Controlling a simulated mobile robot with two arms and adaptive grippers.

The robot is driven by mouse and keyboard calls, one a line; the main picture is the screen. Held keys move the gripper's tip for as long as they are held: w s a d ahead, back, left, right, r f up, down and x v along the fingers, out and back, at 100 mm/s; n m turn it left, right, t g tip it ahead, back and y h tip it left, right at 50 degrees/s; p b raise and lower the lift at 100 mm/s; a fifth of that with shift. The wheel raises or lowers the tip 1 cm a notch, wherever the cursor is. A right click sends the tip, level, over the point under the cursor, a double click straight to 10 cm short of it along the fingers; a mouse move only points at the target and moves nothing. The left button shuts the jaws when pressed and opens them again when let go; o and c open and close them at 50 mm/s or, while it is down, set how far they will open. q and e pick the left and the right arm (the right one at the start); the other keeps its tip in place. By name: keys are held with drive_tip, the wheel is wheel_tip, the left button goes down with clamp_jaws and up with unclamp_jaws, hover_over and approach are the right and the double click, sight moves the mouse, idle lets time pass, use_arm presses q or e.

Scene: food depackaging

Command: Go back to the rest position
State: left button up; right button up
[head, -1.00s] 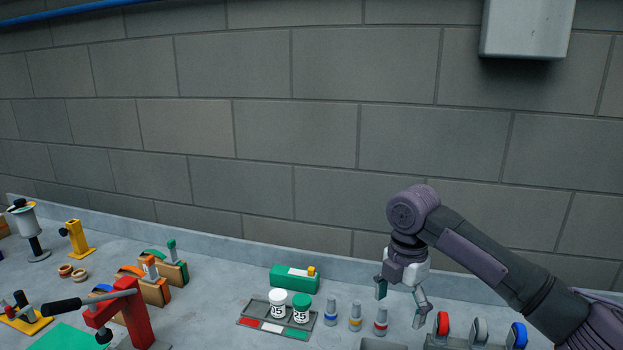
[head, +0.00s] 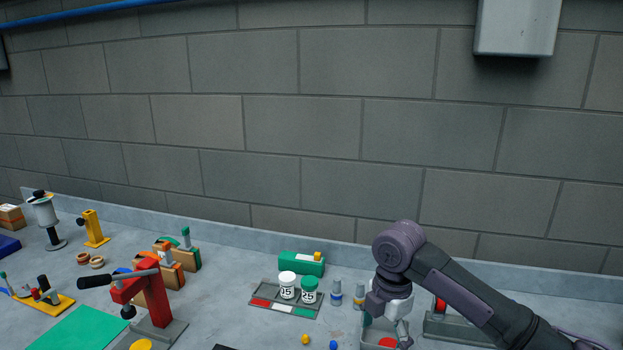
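My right arm comes in from the right in the head view. Its gripper (head: 386,329) points down over a small grey bin (head: 374,347) at the lower edge. The fingers are apart, with nothing seen between them. A red round thing (head: 387,342) shows below them in the bin. Whether the fingers touch the bin cannot be told. My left gripper is not in view.
A red lever press (head: 155,300) stands further left. A grey rack (head: 450,328) is partly behind my arm.

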drive_tip(key=s+a+f+m+t+y, duration=0.1)
drive_tip(key=s+a+f+m+y, duration=0.1)
drive_tip(key=s+a+f+m, duration=0.35)
drive_tip(key=s+a+f+m+y, duration=0.1)
drive_tip(key=s+a+f+m, duration=0.1)
drive_tip(key=s+f, duration=0.6)
drive_tip(key=s+d+f+m+t+h, duration=0.1)
drive_tip(key=s+d+f+m+h, duration=0.1)
drive_tip(key=s+d+m, duration=0.6)
drive_tip(key=s+d+f+m+t+h, duration=0.1)
drive_tip(key=s+d+f+m+t, duration=0.1)
drive_tip(key=s+d+m, duration=0.6)
drive_tip(key=s+a+f+n+g+b, duration=0.15)
drive_tip(key=f+b, duration=0.25)
drive_tip(key=f, duration=1.4)
drive_tip(key=s+f+b, duration=0.2)
drive_tip(key=f+b, duration=0.2)
drive_tip(key=f, duration=1.4)
use_arm(q)
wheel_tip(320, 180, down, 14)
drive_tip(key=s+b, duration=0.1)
drive_tip(key=b, duration=0.4)
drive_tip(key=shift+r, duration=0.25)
use_arm(e)
drive_tip(key=s+d+f+g, duration=0.1)
drive_tip(key=s+d+f, duration=0.1)
drive_tip(key=s+f, duration=1.4)
wheel_tip(320, 180, down, 3)
drive_tip(key=shift+d+f, duration=0.15)
drive_tip(key=shift+d, duration=0.2)
